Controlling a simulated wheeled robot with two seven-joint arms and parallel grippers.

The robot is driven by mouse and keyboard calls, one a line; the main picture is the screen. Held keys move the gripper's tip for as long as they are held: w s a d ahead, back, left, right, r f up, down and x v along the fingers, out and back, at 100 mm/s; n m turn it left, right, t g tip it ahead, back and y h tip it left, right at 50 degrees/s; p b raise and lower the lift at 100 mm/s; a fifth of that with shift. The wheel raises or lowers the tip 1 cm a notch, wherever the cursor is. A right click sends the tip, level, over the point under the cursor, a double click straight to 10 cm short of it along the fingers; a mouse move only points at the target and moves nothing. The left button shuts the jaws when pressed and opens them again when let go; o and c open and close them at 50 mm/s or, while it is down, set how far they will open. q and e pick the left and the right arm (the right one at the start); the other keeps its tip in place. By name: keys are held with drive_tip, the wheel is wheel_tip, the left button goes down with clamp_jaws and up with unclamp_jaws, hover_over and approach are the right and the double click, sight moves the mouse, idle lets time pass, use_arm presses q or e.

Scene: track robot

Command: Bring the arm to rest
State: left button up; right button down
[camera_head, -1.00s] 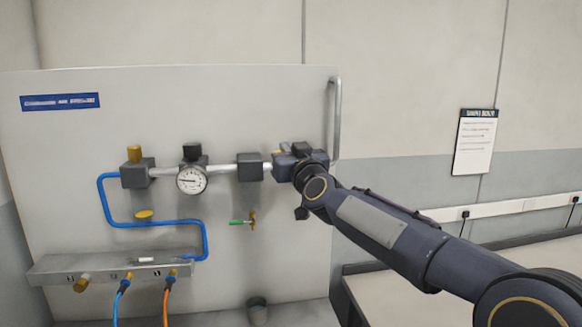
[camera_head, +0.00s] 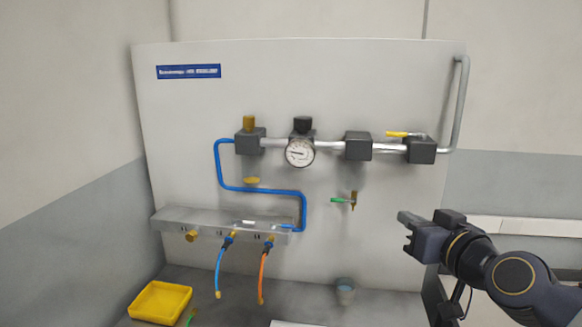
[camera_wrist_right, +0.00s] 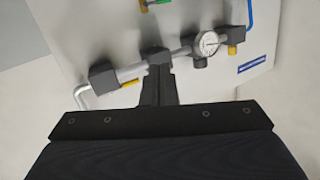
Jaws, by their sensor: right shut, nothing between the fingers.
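My right gripper (camera_head: 408,232) is shut and empty in the head view. It is in front of the panel's lower right part, below the pipe's right end and apart from the fittings. Its fingers point left. In the right wrist view the gripper (camera_wrist_right: 160,85) shows dark and closed, with the panel's pipe and gauge beyond it. My right arm (camera_head: 515,275) comes in from the lower right of the head view. My left gripper does not show.
A yellow tray (camera_head: 160,301) and a small grey cup (camera_head: 345,291) stand below.

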drive_tip(key=s+a+f+m+g, duration=0.2)
drive_tip(key=s+f+g, duration=0.8)
drive_tip(key=s+f, duration=1.4)
drive_tip(key=shift+m+g, duration=0.3)
drive_tip(key=shift+m, duration=0.1)
drive_tip(key=shift+s+r, duration=0.1)
